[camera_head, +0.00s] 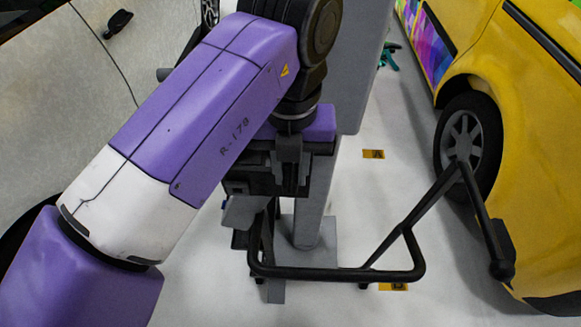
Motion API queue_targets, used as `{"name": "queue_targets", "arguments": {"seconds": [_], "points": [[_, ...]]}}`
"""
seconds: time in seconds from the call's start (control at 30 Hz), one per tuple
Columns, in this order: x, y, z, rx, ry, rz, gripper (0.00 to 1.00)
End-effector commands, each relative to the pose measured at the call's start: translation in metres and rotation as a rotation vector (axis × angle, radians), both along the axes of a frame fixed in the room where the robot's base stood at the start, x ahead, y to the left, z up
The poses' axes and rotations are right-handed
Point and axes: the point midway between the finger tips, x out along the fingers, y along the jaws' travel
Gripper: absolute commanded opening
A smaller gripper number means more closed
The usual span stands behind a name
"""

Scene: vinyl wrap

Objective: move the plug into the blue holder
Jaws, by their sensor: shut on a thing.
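My purple and white arm crosses the left half of the view. My gripper (262,190) hangs below the dark wrist near the middle, in front of a grey column. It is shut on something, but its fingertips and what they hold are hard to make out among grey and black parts. I cannot pick out the plug with certainty. I see no blue holder in this view; it may be hidden behind my arm or out of frame.
A black tube frame (335,272) stands below and right of the gripper. A yellow car (540,140) with a dark wheel (467,140) fills the right. A pale grey car body (60,110) is at left. White floor (400,190) between them has yellow markers (374,154).

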Motion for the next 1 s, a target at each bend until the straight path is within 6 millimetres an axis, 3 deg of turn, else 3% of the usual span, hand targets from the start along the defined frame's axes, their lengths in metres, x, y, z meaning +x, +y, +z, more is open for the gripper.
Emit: {"name": "queue_targets", "arguments": {"seconds": [0.23,0.27,0.37,0.4,0.77,1.0], "points": [[0.001,0.0,0.0,0.0,-0.004,0.001,0.0],[0.001,0.0,0.0,0.0,-0.004,0.001,0.26],[0.001,0.0,0.0,0.0,-0.003,0.001,0.46],[0.001,0.0,0.0,0.0,-0.003,0.001,0.48],[0.001,0.0,0.005,0.001,-0.003,0.001,0.48],[0.002,0.0,0.04,0.001,-0.005,0.001,0.48]]}}
